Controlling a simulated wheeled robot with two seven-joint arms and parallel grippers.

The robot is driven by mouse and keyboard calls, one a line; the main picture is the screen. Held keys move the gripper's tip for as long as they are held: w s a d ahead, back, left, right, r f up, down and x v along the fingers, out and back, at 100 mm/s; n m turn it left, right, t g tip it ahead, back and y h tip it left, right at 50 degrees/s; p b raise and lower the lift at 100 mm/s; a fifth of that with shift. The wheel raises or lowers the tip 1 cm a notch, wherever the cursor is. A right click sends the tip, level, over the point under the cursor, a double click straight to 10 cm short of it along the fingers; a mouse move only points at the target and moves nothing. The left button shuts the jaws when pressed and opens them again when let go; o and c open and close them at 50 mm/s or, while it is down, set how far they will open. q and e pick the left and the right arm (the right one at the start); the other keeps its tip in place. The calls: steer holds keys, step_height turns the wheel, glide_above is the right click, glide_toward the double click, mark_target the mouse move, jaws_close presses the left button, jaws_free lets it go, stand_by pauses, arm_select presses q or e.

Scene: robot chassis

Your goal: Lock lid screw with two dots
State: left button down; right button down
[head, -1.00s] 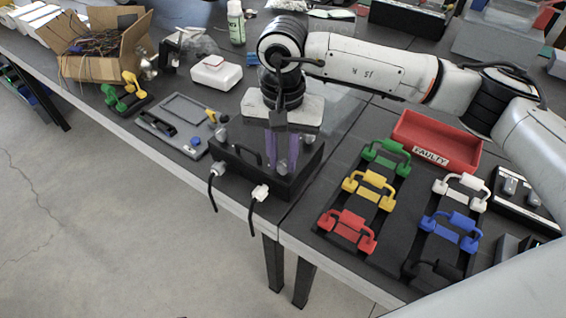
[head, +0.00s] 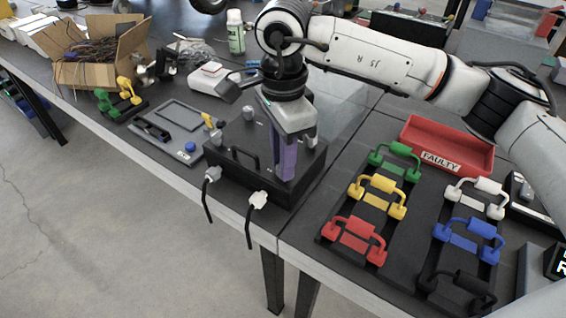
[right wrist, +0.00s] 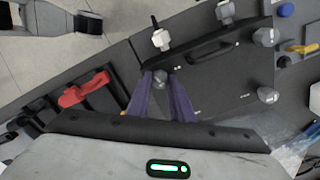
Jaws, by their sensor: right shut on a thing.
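The dark box with its lid (head: 240,155) sits at the table's front edge; its lid also shows in the right wrist view (right wrist: 220,75). My right gripper (head: 285,176) points down onto the lid's near right corner. In the right wrist view its purple fingers (right wrist: 160,78) are shut on a grey lid screw (right wrist: 160,75), which they partly cover. Small pale marks lie beside this screw, too small to count surely. Other grey lid screws stand at the far corner (right wrist: 265,37) and another corner (right wrist: 268,95). My left gripper is not in view.
Two white cable plugs (head: 212,174) (head: 258,200) stick out of the box's front, beside a black handle (head: 235,155). A grey panel (head: 180,125) lies to the left. Coloured handles on racks (head: 362,235) and a red FAULTY bin (head: 448,150) stand to the right.

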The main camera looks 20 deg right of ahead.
steer(key=shift+m, duration=0.7)
steer(key=shift+m+b, duration=0.4)
steer(key=shift+m, duration=0.2)
steer(key=c, duration=1.6)
jaws_free()
steer(key=shift+o, duration=0.2)
step_height(320, 180, up, 10)
steer(key=shift+r, duration=0.2)
